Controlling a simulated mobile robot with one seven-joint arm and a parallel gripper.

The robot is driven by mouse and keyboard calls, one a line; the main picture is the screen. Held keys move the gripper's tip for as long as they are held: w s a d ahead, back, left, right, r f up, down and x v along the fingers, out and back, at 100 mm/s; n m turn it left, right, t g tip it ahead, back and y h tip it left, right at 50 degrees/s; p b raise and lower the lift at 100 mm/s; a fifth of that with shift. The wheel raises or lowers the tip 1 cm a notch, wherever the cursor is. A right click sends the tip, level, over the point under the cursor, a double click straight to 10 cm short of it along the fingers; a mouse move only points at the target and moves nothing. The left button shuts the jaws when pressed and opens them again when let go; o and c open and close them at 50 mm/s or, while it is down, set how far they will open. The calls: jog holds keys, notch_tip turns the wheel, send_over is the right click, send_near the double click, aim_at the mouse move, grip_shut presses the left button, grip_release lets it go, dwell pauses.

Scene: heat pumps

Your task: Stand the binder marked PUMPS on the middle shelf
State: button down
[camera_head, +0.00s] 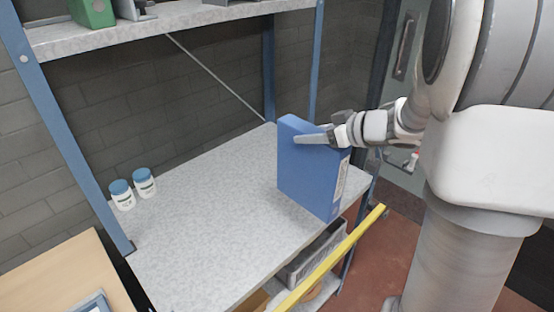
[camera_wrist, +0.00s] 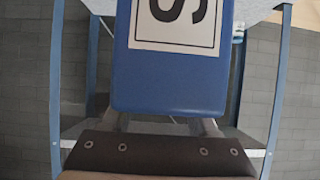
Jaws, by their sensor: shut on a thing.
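A blue binder (camera_head: 305,172) is upright at the right end of the middle shelf (camera_head: 215,215). Its spine carries a white label, seen at an angle in the head view. In the wrist view the binder (camera_wrist: 170,80) fills the middle, with a white label showing a large "S"; the rest of the word is cut off. My gripper (camera_head: 318,138) is shut on the binder near its top, reaching in from the right. I cannot tell whether the binder's bottom touches the shelf or is just above it.
Two white jars with blue lids (camera_head: 132,188) stand at the shelf's left. The upper shelf (camera_head: 150,35) holds a green binder (camera_head: 92,12). A yellow bar (camera_head: 335,255) crosses in front; a grey bin (camera_head: 312,255) sits below. The shelf's middle is clear.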

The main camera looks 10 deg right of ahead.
aim_at(286, 152)
jog(key=x, duration=0.4)
jog(key=b+x, duration=0.1)
jog(key=x, duration=0.4)
jog(key=shift+s+a+f, duration=0.15)
jog(key=shift+s+a, duration=0.1)
jog(key=shift+f+b, duration=0.6)
jog(key=shift+f, duration=1.35)
jog(key=shift+f, duration=0.2)
jog(key=shift+c, duration=0.8)
grip_release()
jog(key=shift+s, duration=0.1)
